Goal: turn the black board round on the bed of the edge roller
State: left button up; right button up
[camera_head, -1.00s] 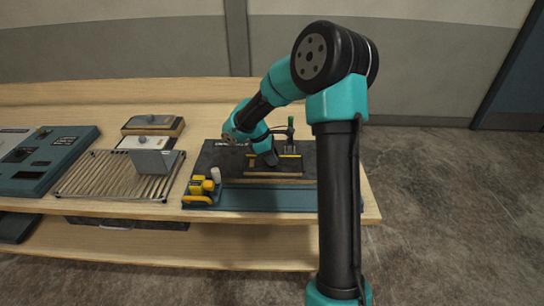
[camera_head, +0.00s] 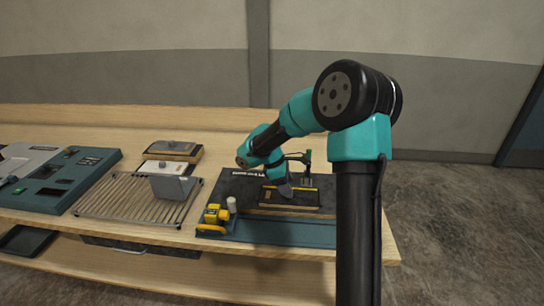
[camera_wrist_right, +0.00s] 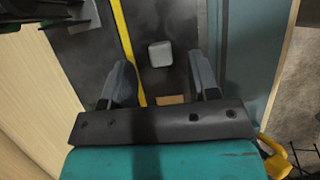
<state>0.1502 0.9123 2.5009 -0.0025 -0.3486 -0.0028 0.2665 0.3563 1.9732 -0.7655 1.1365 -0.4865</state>
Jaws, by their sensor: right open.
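The edge roller's dark, teal-edged bed (camera_head: 265,232) lies at the table's right end. A black board (camera_head: 300,198) with a pale wood-coloured front edge appears to lie on it, beside a yellow strip (camera_head: 300,188). My right gripper (camera_head: 285,191) reaches down over this area, and the arm partly covers it. In the right wrist view, my right gripper (camera_wrist_right: 167,88) is open, its fingers apart over the dark surface. A pale grey block (camera_wrist_right: 160,54) and a wood-coloured patch (camera_wrist_right: 171,99) show between and beyond the fingers. I cannot tell whether the fingers touch the board. My left gripper is out of view.
Yellow parts (camera_head: 214,215) and a white cylinder (camera_head: 232,204) stand at the bed's left front. A slatted rack (camera_head: 120,205) with a grey block (camera_head: 175,187) lies to the left. A teal console (camera_head: 60,180) is farther left. The table's right edge is close.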

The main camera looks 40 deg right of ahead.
jog(key=v, duration=1.5)
jog(key=shift+f, duration=0.1)
jog(key=x, duration=1.5)
jog(key=v, duration=1.3)
jog(key=shift+r, duration=0.2)
jog(key=shift+f, duration=0.15)
jog(key=shift+x, duration=7.65)
